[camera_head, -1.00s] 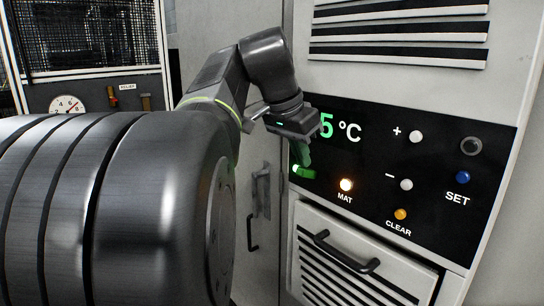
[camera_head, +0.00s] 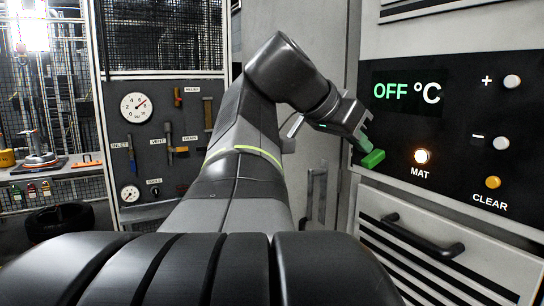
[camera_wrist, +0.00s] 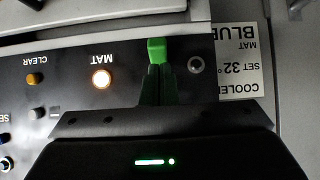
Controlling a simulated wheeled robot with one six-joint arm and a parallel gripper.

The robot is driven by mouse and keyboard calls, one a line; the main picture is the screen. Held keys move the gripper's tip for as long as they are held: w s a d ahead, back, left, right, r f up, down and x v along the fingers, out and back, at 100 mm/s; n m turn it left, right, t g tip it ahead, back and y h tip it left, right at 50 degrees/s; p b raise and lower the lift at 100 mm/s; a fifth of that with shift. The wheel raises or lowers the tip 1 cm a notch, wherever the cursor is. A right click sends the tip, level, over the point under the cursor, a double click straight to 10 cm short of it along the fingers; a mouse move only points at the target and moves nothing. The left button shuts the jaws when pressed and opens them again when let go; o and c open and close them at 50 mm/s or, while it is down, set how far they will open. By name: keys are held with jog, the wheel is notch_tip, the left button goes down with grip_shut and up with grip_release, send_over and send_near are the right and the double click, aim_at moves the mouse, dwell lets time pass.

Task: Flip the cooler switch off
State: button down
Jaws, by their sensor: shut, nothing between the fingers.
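The cooler's control panel (camera_head: 455,150) is black, and its display (camera_head: 391,91) reads OFF in green beside °C. The green cooler switch (camera_head: 373,159) sits at the panel's left edge, and its lever shows no bright glow. My gripper (camera_head: 363,143) is at the switch, with its fingers shut and empty. In the wrist view the green switch (camera_wrist: 157,50) stands just beyond my closed fingertips (camera_wrist: 157,68). I cannot tell whether they touch it. The fingers hide the lower part of the switch there.
The amber MAT lamp (camera_head: 422,156) is lit. Grey buttons (camera_head: 512,81) and an orange CLEAR button (camera_head: 493,182) lie to its right. A drawer with a black handle (camera_head: 420,237) is below. A board with gauges (camera_head: 134,107) and levers stands at the left.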

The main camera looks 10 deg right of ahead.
jog(key=shift+r, duration=0.35)
jog(key=shift+r+p, duration=0.7)
jog(key=shift+r, duration=0.1)
